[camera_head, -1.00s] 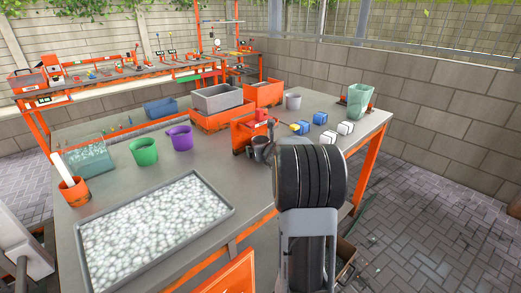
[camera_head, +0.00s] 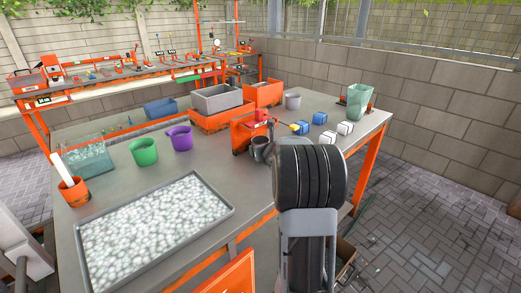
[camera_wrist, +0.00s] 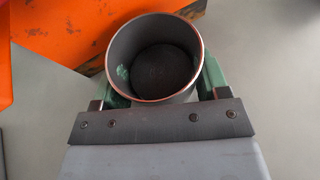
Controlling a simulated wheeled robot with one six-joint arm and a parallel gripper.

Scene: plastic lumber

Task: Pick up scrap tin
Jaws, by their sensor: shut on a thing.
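The scrap tin is a round, dark grey, open-topped tin (camera_wrist: 155,62) with a worn, coppery rim and a green patch on its inner wall. In the wrist view it stands between the two green fingers of my gripper (camera_wrist: 162,82), which are shut on it from both sides. It looks empty inside. In the head view the tin (camera_head: 259,150) shows just left of my dark arm, beside an orange holder (camera_head: 243,135). My arm hides most of the gripper there. I cannot tell whether the tin touches the table.
Left on the table (camera_head: 215,165) are a tray of pale beads (camera_head: 228,212), a green cup (camera_head: 144,151) and a purple cup (camera_head: 180,139). Grey and orange bins (camera_head: 217,98) stand behind. Blue and white blocks (camera_head: 328,137) and a clear green container (camera_head: 359,100) are right.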

